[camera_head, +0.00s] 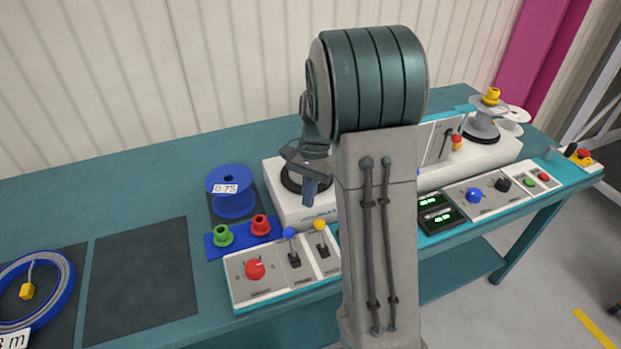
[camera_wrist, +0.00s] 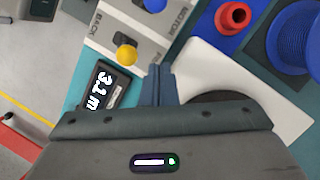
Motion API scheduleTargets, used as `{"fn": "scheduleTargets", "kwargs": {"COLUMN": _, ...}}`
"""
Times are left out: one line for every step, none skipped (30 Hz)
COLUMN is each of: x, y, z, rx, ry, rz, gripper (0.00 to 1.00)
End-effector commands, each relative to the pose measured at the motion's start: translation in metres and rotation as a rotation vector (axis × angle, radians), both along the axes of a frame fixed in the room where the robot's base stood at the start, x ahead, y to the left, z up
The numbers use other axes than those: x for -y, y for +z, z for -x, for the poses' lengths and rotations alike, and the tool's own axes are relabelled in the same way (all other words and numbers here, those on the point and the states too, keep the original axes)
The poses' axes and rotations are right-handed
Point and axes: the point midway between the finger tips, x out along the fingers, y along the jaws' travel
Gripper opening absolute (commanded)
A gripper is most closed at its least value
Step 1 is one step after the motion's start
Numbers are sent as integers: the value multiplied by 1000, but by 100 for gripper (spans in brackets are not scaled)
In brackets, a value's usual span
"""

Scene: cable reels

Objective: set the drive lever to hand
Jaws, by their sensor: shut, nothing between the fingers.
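A lever with a blue knob (camera_head: 289,233) stands on the white control panel at the front of the bench. In the wrist view its blue knob (camera_wrist: 155,4) is cut by the top edge, close to the word MOTOR. A second lever with a yellow knob (camera_head: 319,224) stands to its right. The yellow knob (camera_wrist: 126,55) also shows in the wrist view, by the word BACK. My gripper (camera_head: 311,190) is shut and empty, above the white machine base behind the levers. Its closed fingertips (camera_wrist: 158,72) are apart from both knobs.
A red rotary knob (camera_head: 255,269) sits left of the levers. Green (camera_head: 223,236) and red (camera_head: 261,225) collars stand behind, near a blue reel (camera_head: 231,191). A display reading 3.2 m (camera_wrist: 102,92) lies beside the yellow lever. My arm hides the bench's middle.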

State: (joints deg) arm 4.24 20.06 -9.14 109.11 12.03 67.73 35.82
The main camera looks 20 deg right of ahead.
Motion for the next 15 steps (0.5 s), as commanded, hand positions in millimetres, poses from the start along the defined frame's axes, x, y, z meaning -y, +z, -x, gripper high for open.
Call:
{"fn": "scheduleTargets", "kwargs": {"x": -2, "y": -11, "z": 4, "rx": -5, "ry": 1, "rz": 0, "gripper": 0}}
{"fn": "scheduleTargets", "kwargs": {"x": -4, "y": -17, "z": 5, "rx": -5, "ry": 1, "rz": 0, "gripper": 0}}
{"fn": "scheduleTargets", "kwargs": {"x": -5, "y": -24, "z": 7, "rx": -4, "ry": 1, "rz": 0, "gripper": 0}}
{"fn": "scheduleTargets", "kwargs": {"x": -6, "y": -30, "z": 8, "rx": -5, "ry": 1, "rz": 0, "gripper": 0}}
{"fn": "scheduleTargets", "kwargs": {"x": -11, "y": -28, "z": 11, "rx": -1, "ry": 3, "rz": 0, "gripper": 0}}
{"fn": "scheduleTargets", "kwargs": {"x": -17, "y": -25, "z": 15, "rx": 1, "ry": 4, "rz": 0, "gripper": 0}}
{"fn": "scheduleTargets", "kwargs": {"x": -21, "y": -25, "z": 18, "rx": 0, "ry": 3, "rz": 1, "gripper": 0}}
{"fn": "scheduleTargets", "kwargs": {"x": -24, "y": -25, "z": 20, "rx": 0, "ry": 3, "rz": 1, "gripper": 0}}
{"fn": "scheduleTargets", "kwargs": {"x": -28, "y": -25, "z": 22, "rx": 1, "ry": 3, "rz": 0, "gripper": 0}}
{"fn": "scheduleTargets", "kwargs": {"x": -30, "y": -25, "z": 24, "rx": 1, "ry": 3, "rz": 0, "gripper": 0}}
{"fn": "scheduleTargets", "kwargs": {"x": -33, "y": -25, "z": 26, "rx": 1, "ry": 3, "rz": 0, "gripper": 0}}
{"fn": "scheduleTargets", "kwargs": {"x": -35, "y": -25, "z": 27, "rx": 1, "ry": 2, "rz": 0, "gripper": 0}}
{"fn": "scheduleTargets", "kwargs": {"x": -36, "y": -25, "z": 28, "rx": 1, "ry": 2, "rz": 0, "gripper": 0}}
{"fn": "scheduleTargets", "kwargs": {"x": -37, "y": -25, "z": 29, "rx": 1, "ry": 1, "rz": 1, "gripper": 0}}
{"fn": "scheduleTargets", "kwargs": {"x": -38, "y": -25, "z": 30, "rx": 1, "ry": 1, "rz": 1, "gripper": 0}}
